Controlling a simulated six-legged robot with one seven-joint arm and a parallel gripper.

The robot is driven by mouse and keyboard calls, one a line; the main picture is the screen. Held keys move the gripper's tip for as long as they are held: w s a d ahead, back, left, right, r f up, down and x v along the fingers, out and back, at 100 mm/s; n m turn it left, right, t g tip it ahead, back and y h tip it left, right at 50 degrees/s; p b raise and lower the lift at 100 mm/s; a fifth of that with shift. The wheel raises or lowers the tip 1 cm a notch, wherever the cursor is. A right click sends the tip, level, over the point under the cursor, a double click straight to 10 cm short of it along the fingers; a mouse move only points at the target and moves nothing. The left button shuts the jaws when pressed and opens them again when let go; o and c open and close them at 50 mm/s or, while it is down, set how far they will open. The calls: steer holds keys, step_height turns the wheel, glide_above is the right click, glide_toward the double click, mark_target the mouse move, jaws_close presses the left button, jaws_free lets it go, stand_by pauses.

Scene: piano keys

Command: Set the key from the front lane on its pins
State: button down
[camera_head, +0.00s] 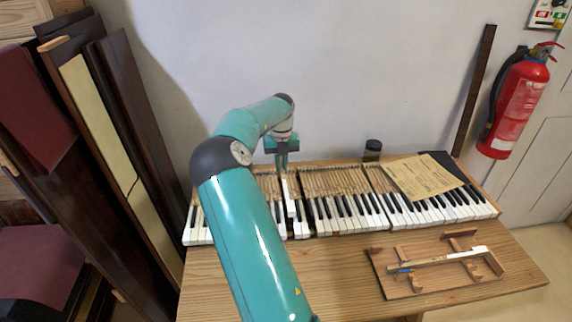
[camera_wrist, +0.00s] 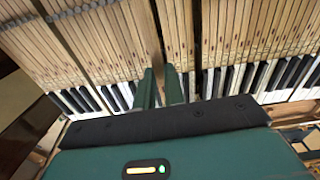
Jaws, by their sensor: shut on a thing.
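My gripper (camera_head: 283,167) is over the keyboard, left of its middle, with its fingers shut on a wooden key. In the wrist view my gripper (camera_wrist: 159,88) has its two green fingers on either side of the key stick (camera_wrist: 152,38), which runs away over the row of wooden key sticks. In the head view the white front of the held key (camera_head: 291,206) stands out above the neighbouring keys. A dark gap (camera_wrist: 191,48) shows among the sticks to its right. The pins under the key are hidden, and I cannot tell whether it touches them.
A wooden rack (camera_head: 404,287) on the table at the right holds another key (camera_head: 455,257) lying across its supports. A paper sheet (camera_head: 422,177) and a dark jar (camera_head: 372,150) are at the back of the piano. Dark panels (camera_head: 130,110) lean at the left.

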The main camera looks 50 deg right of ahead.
mark_target(282, 167)
steer(key=shift+f, duration=0.2)
steer(key=shift+s+d+f, duration=0.1)
steer(key=shift+f, duration=3.4)
steer(key=shift+f, duration=0.65)
steer(key=c, duration=1.8)
jaws_free()
steer(key=shift+r, duration=0.1)
